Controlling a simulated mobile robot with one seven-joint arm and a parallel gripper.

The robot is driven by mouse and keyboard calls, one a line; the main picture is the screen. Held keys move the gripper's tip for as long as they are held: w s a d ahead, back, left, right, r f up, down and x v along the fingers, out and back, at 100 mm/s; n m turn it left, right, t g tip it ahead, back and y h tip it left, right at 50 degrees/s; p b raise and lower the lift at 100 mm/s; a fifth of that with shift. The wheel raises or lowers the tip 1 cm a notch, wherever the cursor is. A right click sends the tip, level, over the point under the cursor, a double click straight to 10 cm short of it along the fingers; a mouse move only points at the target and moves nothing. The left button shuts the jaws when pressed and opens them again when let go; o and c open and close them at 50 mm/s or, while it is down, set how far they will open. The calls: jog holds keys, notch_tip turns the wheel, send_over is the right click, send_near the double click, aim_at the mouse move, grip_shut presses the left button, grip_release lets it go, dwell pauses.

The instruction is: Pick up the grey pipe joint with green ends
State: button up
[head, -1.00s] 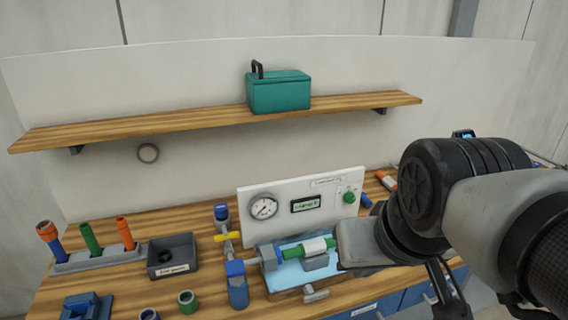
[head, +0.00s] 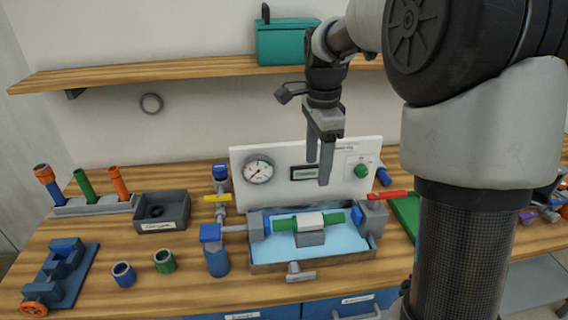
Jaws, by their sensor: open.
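The pipe joint (head: 310,220) has a light grey middle and green ends. It lies level across a small grey block in the shallow light-blue tray (head: 262,264), between fittings at both sides. My gripper (head: 319,171) hangs above and behind it in the picture, fingers pointing down in front of the gauge panel. The fingers are apart with nothing between them, and a clear gap shows between them and the joint. The joint is in plain view.
A valve with a yellow handle (head: 217,198) stands left of the tray, one with a red handle (head: 390,195) right. Behind is the gauge panel (head: 240,165). A black bin (head: 163,226), loose blue ring (head: 123,274) and green ring (head: 164,261) sit left. A wooden shelf (head: 150,76) runs above.

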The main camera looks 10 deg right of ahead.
jog(key=w+f+m, duration=0.1)
jog(key=w+f, duration=0.1)
jog(key=b, duration=0.1)
send_over(313, 215)
notch_tip(313, 215, down, 11)
jog(key=shift+s+a+r, duration=0.1)
jog(key=shift+a+r, duration=0.05)
jog(key=shift+f, duration=3.1)
jog(key=shift+r, duration=0.1)
jog(key=c, duration=1.3)
